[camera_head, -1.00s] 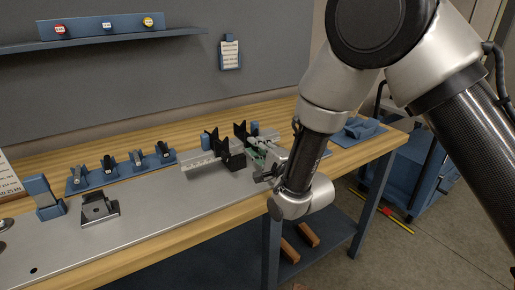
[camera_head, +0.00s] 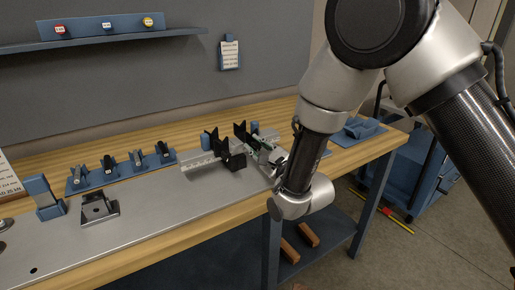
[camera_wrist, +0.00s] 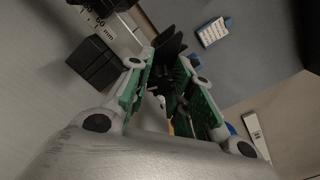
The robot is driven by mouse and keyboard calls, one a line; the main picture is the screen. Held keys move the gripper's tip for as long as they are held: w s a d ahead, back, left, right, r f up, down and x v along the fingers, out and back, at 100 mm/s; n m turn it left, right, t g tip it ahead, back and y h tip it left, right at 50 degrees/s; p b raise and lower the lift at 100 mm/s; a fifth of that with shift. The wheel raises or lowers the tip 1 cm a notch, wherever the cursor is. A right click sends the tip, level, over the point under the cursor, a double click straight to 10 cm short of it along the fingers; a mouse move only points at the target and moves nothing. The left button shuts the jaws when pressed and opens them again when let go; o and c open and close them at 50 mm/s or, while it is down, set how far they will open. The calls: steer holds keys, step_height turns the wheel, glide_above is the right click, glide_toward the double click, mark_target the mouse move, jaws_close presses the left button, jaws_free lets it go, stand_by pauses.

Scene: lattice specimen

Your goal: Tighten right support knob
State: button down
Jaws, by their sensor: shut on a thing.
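The right support (camera_head: 241,132) is a black upright bracket on the bench fixture. It also shows in the wrist view (camera_wrist: 168,42), beyond and between the fingers. The left support (camera_head: 228,154) is a similar black bracket beside it. My gripper (camera_head: 262,150) is at the near right side of the right support. In the wrist view my gripper (camera_wrist: 171,68) has its green-padded fingers on either side of dark parts at the support, shut on the right support knob. The knob itself is mostly hidden by the fingers, and its turn angle cannot be told.
A light rail with a millimetre scale (camera_head: 198,166) carries the supports. A blue piece (camera_head: 362,127) lies on the bench at right. The metal plate in front (camera_head: 150,218) is mostly clear.

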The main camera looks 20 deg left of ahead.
steer(key=shift+f, duration=0.15)
stand_by(0.3)
steer(key=c, duration=1.2)
jaws_free()
steer(key=v, duration=1.2)
